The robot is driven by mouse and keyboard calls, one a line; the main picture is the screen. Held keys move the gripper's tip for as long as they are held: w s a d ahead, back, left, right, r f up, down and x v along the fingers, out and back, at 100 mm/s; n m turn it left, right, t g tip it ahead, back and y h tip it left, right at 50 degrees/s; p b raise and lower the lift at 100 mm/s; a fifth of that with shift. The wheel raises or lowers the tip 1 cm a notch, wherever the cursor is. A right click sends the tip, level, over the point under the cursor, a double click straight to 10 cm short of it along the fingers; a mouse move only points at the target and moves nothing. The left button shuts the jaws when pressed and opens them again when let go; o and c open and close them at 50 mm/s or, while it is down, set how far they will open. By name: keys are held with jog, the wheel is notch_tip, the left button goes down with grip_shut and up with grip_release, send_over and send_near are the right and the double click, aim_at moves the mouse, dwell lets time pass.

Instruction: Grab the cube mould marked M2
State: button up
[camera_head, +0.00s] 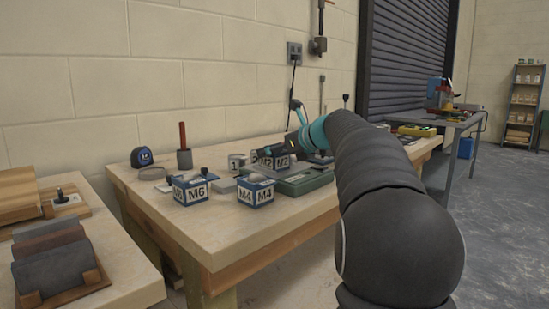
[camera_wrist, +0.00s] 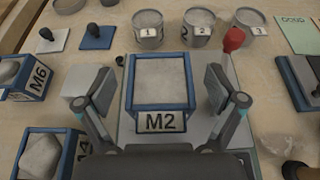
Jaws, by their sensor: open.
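The cube mould marked M2 (camera_wrist: 161,82) has a blue frame, a grey filled top and a white M2 label on the near side. In the wrist view it lies between the two fingers of my gripper (camera_wrist: 160,88), with a gap on each side. The gripper is open and holds nothing. In the head view the M2 mould (camera_head: 265,161) stands among the things on the workbench, and my gripper (camera_head: 277,153) is right at it, partly covering it. Whether the fingertips are down to the mould's sides cannot be told.
Mould M6 (camera_wrist: 33,79) and mould M4 (camera_wrist: 42,157) stand to the left. Tubs (camera_wrist: 148,30), (camera_wrist: 197,28) and (camera_wrist: 248,25) stand behind. A red knob (camera_wrist: 233,39) rises beside the right finger. A green case (camera_head: 302,181) lies near the bench's front.

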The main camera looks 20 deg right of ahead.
jog(key=shift+w+a, duration=0.1)
jog(key=shift+w, duration=0.05)
jog(key=shift+c, duration=0.3)
jog(key=c, duration=1.5)
jog(key=shift+r, duration=0.5)
jog(key=r+p, duration=0.1)
jog(key=r, duration=0.2)
jog(key=shift+d+r+p, duration=0.2)
jog(key=shift+r+p, duration=0.15)
jog(key=shift+r, duration=0.05)
jog(key=w+d+r+p, duration=0.2)
jog(key=d+r, duration=0.4)
jog(key=d, duration=0.5)
jog(key=shift+w, duration=0.5)
